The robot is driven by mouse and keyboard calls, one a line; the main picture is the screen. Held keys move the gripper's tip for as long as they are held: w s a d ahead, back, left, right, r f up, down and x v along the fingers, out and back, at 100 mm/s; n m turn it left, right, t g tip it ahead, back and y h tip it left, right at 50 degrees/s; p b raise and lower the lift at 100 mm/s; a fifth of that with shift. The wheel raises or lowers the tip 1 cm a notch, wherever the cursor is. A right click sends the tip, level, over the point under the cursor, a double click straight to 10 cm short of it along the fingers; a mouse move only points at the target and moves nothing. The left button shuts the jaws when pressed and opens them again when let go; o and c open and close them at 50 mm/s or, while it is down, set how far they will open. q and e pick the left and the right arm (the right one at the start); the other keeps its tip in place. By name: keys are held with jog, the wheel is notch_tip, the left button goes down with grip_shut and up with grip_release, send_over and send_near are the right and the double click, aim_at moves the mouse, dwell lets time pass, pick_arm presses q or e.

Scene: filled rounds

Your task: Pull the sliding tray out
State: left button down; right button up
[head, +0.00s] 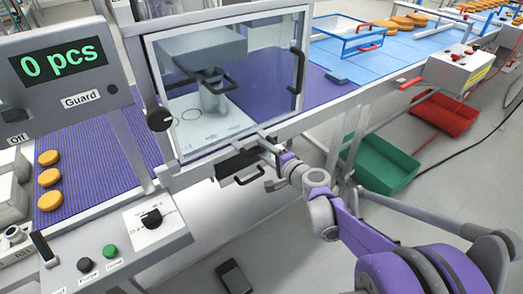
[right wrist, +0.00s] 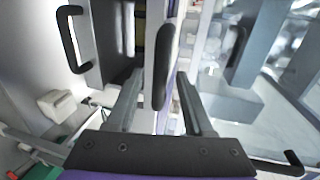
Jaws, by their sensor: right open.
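The sliding tray (head: 232,163) is a dark, flat piece under the clear guard, at the front edge of the purple-belted bench. Its black bar handle (head: 248,178) faces the front. In the right wrist view the tray (right wrist: 117,40) is dark, with its handle (right wrist: 75,38) left of the fingers. My right gripper (head: 266,164) is open beside the tray's right end, close to the handle but not around it. In the right wrist view a dark rounded shape (right wrist: 163,66) appears between the spread fingers (right wrist: 160,88); I cannot tell its depth. My left gripper is out of view.
The clear guard door (head: 215,125) with a black side handle (head: 298,70) stands just above. A control panel (head: 120,235) is at lower left. A green bin (head: 388,160) and red bin (head: 445,114) stand to the right. A dark pedal (head: 233,277) lies on the floor.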

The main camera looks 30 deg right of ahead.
jog(key=shift+x, duration=0.8)
grip_shut()
dwell(0.9)
